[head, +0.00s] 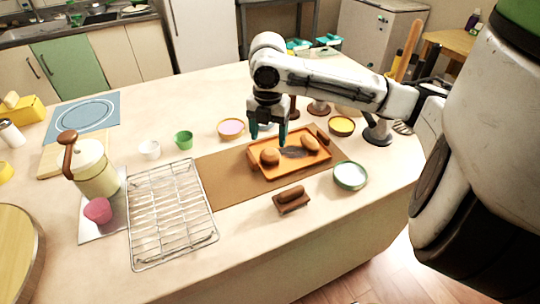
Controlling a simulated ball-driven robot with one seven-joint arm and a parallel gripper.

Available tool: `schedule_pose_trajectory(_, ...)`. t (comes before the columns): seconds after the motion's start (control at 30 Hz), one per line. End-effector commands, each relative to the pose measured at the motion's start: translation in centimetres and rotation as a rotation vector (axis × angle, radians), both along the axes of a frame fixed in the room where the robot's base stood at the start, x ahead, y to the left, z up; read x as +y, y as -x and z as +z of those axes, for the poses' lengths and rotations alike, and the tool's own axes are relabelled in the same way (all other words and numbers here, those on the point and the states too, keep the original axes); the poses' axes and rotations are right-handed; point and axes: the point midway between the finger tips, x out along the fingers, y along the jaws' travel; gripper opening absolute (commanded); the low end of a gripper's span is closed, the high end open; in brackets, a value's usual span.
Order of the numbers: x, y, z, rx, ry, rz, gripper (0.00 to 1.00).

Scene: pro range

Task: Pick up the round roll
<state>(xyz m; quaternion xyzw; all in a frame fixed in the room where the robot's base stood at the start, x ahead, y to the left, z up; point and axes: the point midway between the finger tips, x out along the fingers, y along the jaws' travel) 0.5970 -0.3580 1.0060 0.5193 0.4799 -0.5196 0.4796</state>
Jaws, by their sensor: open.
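The round roll (270,156) is golden brown and sits at the left end of an orange tray (290,172). A larger oval roll (310,143) and a dark, long roll (323,136) lie towards the tray's right end. A dark patch shows on the tray between the rolls. My gripper (268,136) points down with its teal-tipped fingers apart, and nothing shows between them. In the picture it is just above the round roll. I cannot tell its exact height over the tray.
The tray stands on a brown mat (222,185). A wire rack (170,212) is at the left. A small brown block with a handle (291,199) and a green-rimmed bowl (350,176) are in front.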

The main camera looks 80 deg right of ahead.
Motion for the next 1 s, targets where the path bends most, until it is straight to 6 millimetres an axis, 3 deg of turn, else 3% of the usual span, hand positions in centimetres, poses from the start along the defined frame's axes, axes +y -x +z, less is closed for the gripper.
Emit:
schedule_pose_trajectory(0.4,-0.5,0.3,-4.8,0.0,-0.001,0.0,0.7)
schedule_pose_trajectory(0.7,-0.5,0.3,-5.3,-0.001,0.0,0.001,0.7)
schedule_pose_trajectory(1.0,-0.5,0.3,-5.3,-0.001,0.0,0.001,0.41)
